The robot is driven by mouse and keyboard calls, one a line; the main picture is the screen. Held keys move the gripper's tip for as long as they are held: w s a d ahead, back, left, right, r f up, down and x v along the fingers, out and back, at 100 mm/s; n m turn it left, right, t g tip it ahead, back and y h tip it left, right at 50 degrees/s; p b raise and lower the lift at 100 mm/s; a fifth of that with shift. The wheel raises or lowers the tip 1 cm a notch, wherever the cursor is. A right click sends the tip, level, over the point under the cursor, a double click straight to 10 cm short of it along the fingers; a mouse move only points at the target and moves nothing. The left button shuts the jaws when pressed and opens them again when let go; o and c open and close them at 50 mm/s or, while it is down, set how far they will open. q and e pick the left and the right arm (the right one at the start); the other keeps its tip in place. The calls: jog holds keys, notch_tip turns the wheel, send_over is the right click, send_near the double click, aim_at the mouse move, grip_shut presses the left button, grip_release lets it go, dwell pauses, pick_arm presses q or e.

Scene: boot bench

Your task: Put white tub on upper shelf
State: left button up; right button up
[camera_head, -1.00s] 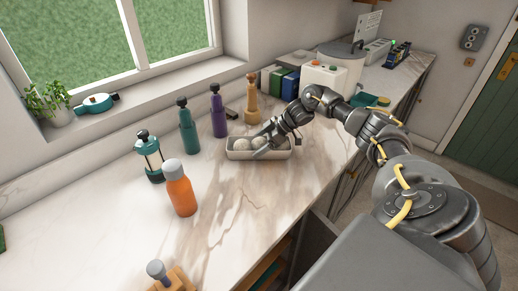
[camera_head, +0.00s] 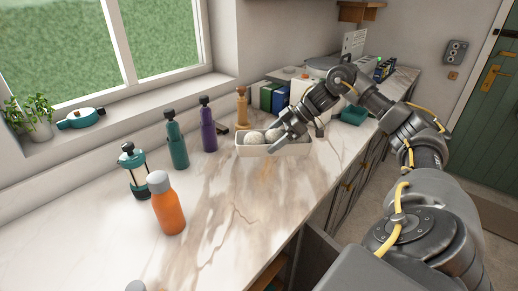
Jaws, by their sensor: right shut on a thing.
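The white tub (camera_head: 262,151) is an open, long low container with several pale round things (camera_head: 256,137) in it. It is in the middle of the head view, over the marble counter, and looks slightly raised, though the gap below it is hard to judge. A wooden shelf (camera_head: 358,13) on the back wall shows at the top edge, only partly in view. My left gripper is not in view.

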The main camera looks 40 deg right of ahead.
jog(key=s, duration=0.1)
jog(key=s+d+r+b, duration=0.1)
jog(key=s, duration=0.2)
jog(key=shift+d+r+b, duration=0.15)
jog(key=shift+b, duration=0.25)
jog(key=shift+s+d+r+b, duration=0.1)
jog(key=shift+s+r+b, duration=0.25)
jog(key=shift+s+r, duration=0.25)
